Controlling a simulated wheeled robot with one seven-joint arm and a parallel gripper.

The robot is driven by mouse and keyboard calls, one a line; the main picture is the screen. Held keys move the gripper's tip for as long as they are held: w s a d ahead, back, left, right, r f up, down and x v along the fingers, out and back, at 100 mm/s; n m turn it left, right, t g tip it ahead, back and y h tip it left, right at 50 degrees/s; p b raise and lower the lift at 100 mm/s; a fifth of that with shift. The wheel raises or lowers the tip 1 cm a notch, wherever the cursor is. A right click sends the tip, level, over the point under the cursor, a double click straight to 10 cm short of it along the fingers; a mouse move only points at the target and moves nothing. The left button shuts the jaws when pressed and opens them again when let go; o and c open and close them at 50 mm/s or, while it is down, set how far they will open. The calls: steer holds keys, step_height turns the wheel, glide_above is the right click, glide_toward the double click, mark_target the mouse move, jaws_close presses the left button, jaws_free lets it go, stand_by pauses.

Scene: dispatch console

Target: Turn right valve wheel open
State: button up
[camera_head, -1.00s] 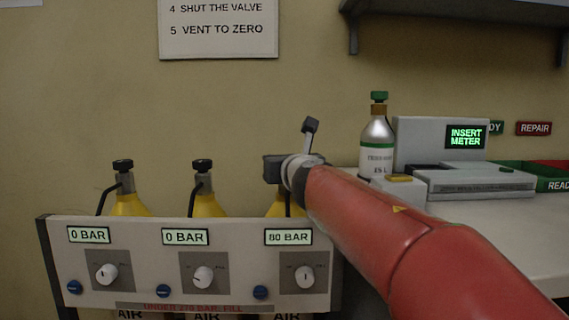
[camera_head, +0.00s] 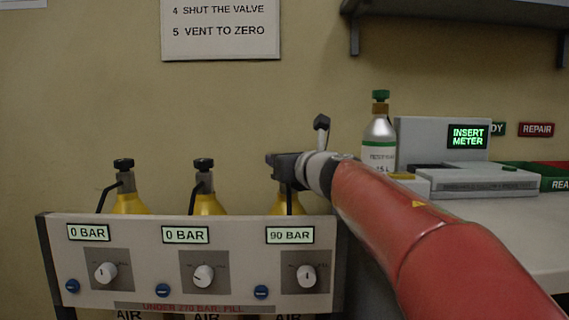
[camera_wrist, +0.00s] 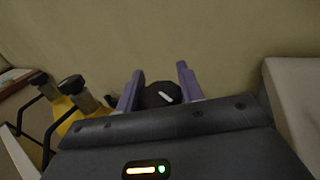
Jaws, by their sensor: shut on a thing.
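The right valve wheel (camera_wrist: 160,94) is a dark knob with a white mark, seen in the wrist view between the two purple fingers of my gripper (camera_wrist: 160,88). The gripper is shut on it. In the head view my gripper (camera_head: 278,160) covers the top of the right yellow cylinder (camera_head: 287,205), so the wheel is hidden there. The display above the right dial (camera_head: 306,276) reads 90 BAR (camera_head: 290,235).
Two other yellow cylinders with black valve wheels (camera_head: 124,164) (camera_head: 203,163) stand to the left behind the white panel (camera_head: 140,295); their displays read 0 BAR. A grey-green cylinder (camera_head: 378,140) and a meter station (camera_head: 440,140) stand on the right counter. A wall shelf (camera_head: 460,12) hangs above.

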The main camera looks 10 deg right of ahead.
steer(key=shift+r+n+y, duration=0.1)
steer(key=shift+n+y, duration=0.2)
steer(key=shift+y, duration=0.1)
steer(key=o, duration=1)
steer(key=shift+v, duration=3.9)
